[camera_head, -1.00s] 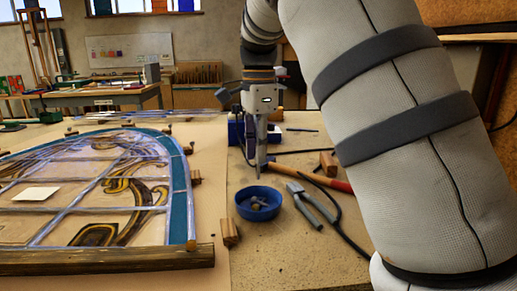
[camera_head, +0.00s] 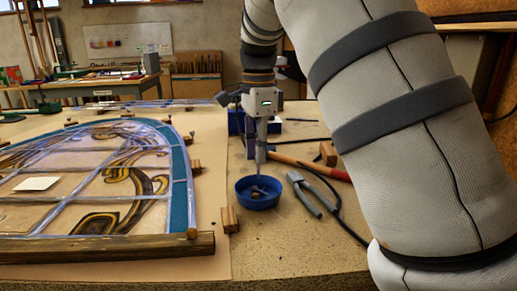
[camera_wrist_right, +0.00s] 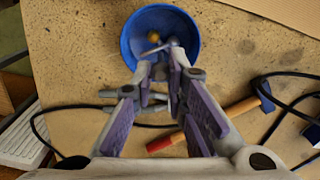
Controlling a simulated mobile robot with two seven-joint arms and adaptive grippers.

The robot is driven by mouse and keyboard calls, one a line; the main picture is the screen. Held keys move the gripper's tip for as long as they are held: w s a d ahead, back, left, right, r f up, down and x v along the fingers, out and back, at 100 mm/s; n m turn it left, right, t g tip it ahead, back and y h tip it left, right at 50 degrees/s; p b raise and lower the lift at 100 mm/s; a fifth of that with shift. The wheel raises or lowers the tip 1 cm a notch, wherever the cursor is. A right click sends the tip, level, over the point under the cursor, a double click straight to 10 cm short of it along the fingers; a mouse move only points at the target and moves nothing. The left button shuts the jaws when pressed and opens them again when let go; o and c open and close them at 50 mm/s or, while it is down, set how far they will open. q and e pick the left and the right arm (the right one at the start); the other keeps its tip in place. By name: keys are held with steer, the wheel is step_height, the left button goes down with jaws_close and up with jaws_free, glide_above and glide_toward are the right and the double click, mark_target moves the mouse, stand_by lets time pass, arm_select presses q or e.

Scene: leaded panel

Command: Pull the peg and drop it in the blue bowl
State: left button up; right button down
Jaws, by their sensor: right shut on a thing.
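The blue bowl (camera_head: 243,197) stands on the bench right of the leaded panel; it also shows in the right wrist view (camera_wrist_right: 133,32). Small things lie in it, one yellowish and one thin and silvery. My right gripper (camera_head: 260,165) points down just above the bowl. In the wrist view its fingertips (camera_wrist_right: 160,68) overlap the bowl's near rim and are close together. It is shut on a thin pale piece, apparently the peg (camera_wrist_right: 159,47), seen against the bowl's inside. The peg's lower end is hard to separate from the bowl's contents. My left gripper is out of view.
The leaded panel (camera_head: 181,200) lies left, edged by wooden blocks and a front wooden bar (camera_head: 110,248). Pliers (camera_head: 312,195) and a red-handled hammer (camera_head: 325,170) lie right of the bowl, beside a black cable. A wooden block (camera_head: 229,219) sits left of the bowl.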

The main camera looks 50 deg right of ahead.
stand_by(0.3)
steer(key=c, duration=1.5)
jaws_free()
